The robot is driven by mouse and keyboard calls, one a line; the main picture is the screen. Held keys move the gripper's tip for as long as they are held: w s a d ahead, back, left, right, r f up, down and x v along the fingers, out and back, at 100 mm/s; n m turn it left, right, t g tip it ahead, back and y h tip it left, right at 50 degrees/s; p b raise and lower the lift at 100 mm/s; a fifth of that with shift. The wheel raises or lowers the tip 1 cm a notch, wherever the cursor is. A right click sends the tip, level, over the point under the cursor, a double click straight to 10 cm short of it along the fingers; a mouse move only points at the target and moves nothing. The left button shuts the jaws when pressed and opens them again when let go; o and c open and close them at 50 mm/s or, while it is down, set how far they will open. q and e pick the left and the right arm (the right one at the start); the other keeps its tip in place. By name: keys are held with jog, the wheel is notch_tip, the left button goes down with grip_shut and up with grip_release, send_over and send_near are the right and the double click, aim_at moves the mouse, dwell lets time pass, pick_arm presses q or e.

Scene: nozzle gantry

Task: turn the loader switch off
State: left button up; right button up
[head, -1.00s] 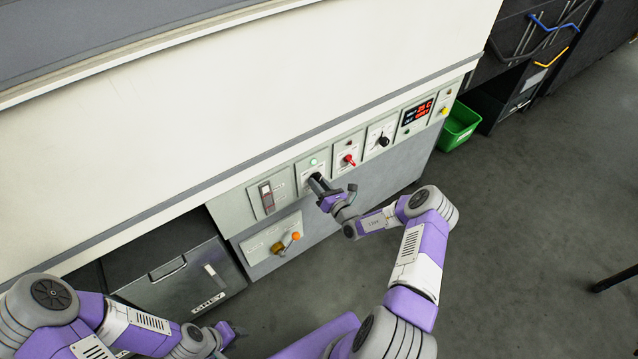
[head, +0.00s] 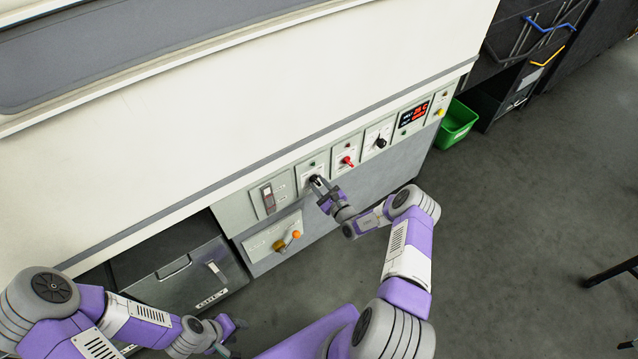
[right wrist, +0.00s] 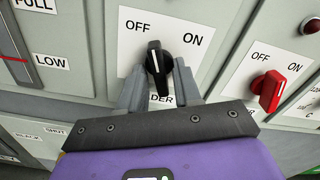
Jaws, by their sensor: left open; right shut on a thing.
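The loader switch is a black rotary knob (right wrist: 157,65) on a white plate with OFF at left and ON at right. In the right wrist view its white mark points up and leans slightly toward OFF. Part of its lower label is hidden; "DER" shows. My right gripper (head: 318,185) has a finger on each side of the knob and is shut on it; it also shows in the right wrist view (right wrist: 160,88). The lamp (head: 312,164) above the switch is dark. My left gripper (head: 236,338) is open and empty, low in the head view, away from the panel.
Right of the loader switch are a red switch (head: 348,161), another black switch (head: 380,142) and a red digital display (head: 412,115). A slider panel (head: 268,197) is at left, with an orange-knobbed lever (head: 287,242) below. A green bin (head: 457,124) stands beyond.

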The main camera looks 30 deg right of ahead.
jog(key=shift+n, duration=0.6)
jog(key=o, duration=0.7)
jog(key=s, duration=0.2)
jog(key=s+p, duration=0.1)
jog(key=s, duration=0.2)
jog(key=s+p, duration=0.1)
jog(key=s, duration=0.1)
jog(key=shift+s+d, duration=0.3)
jog(key=shift+d, duration=0.05)
